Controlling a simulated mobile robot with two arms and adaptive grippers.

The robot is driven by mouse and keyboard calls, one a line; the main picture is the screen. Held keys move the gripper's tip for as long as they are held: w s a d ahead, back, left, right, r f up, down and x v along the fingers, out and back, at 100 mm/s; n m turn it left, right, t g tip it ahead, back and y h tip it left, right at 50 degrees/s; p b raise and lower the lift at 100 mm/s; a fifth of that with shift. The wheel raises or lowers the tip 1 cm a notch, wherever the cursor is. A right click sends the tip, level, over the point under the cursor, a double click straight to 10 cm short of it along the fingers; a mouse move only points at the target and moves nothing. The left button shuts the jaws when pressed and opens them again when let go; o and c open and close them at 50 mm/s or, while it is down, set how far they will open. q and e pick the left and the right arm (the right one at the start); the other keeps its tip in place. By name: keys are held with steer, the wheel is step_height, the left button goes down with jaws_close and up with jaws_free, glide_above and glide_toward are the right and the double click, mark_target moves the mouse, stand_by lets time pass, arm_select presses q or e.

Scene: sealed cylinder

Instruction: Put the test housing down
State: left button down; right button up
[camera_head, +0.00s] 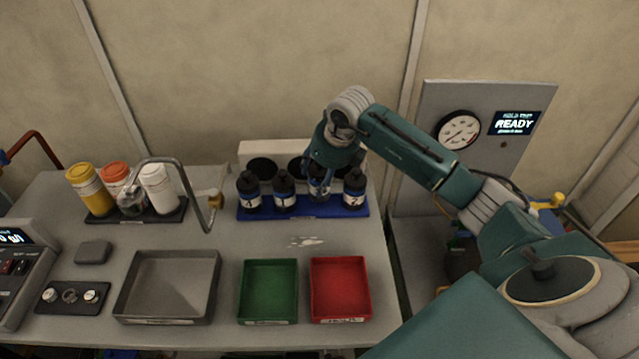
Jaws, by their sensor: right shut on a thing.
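The test housing (318,188) appears to be the third of several dark cylinders with white label bands along the blue rack (300,211). My right gripper (319,174) comes down over it from above and is shut on it. The gripper's fingers and wrist hide its top. The housing looks upright, in line with the others; I cannot tell whether its base touches the rack. My left gripper is not in view.
Dark cylinders stand close on both sides, at the left (283,190) and right (355,188). A pale panel with dark round openings (277,150) is behind. Grey (213,292), green (268,264) and red (340,262) trays lie in front. A bent metal pipe (190,190) rises left.

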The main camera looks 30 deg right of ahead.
mark_target(319, 185)
step_height(319, 185, down, 3)
steer(key=shift+f+p, duration=0.15)
steer(key=shift+p, duration=0.2)
steer(key=shift+f, duration=0.1)
steer(key=shift+f, duration=0.1)
steer(key=o, duration=1.8)
steer(key=shift+c, duration=0.2)
steer(key=b+v, duration=0.2)
steer(key=v, duration=1)
